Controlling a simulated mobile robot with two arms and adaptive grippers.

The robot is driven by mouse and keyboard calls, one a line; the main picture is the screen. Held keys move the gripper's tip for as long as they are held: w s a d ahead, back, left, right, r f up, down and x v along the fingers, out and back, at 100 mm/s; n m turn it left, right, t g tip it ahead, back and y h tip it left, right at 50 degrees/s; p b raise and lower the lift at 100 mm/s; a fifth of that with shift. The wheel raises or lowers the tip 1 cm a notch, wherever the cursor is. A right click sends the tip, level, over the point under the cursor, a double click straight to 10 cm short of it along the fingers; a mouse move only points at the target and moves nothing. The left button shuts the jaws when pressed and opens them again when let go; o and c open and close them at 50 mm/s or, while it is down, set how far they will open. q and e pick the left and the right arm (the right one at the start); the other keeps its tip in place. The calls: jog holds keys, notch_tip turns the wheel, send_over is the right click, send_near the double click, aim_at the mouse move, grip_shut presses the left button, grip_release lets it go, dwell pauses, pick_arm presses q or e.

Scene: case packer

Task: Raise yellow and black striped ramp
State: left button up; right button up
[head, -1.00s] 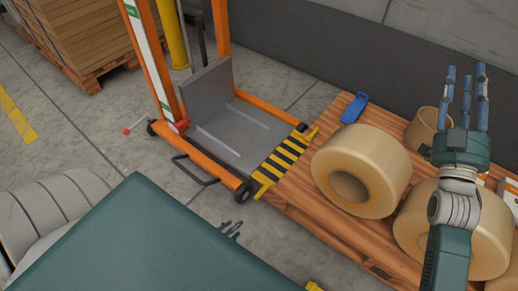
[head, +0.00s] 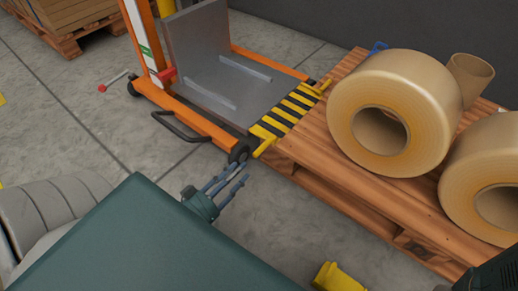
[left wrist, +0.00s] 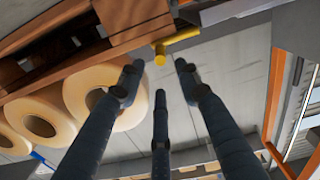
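The yellow and black striped ramp (head: 290,107) lies down between the lift's grey platform (head: 225,88) and the wooden pallet's edge. A yellow bar sticks out at its near corner (head: 265,147) and another at its far corner. My left gripper (head: 235,178) is open and empty, in front of the near bar and apart from it. In the left wrist view its fingers (left wrist: 158,75) are spread, with the near yellow bar (left wrist: 178,42) just beyond the fingertips. The ramp's stripes are not clear there.
The wooden pallet (head: 330,170) carries large tape rolls (head: 440,95) close to the ramp. The orange lift frame (head: 195,122) has a dark handle loop (head: 180,128) near the floor. A yellow object (head: 338,278) shows at the bottom. Floor between my left gripper and the pallet is clear.

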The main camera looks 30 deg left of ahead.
aim_at(257, 155)
pick_arm(q)
jog(key=w+b, duration=0.1)
jog(key=w, duration=0.2)
jog(key=w+b, duration=0.2)
jog(key=w, duration=0.1)
jog(key=w+b, duration=0.2)
jog(key=w, duration=0.1)
jog(key=shift+w+d+f, duration=0.15)
jog(key=shift+w+d, duration=0.05)
jog(key=shift+d, duration=0.15)
jog(key=shift+w+r+b, duration=0.2)
jog(key=shift+w+b, duration=0.25)
jog(key=shift+w, duration=0.15)
grip_shut()
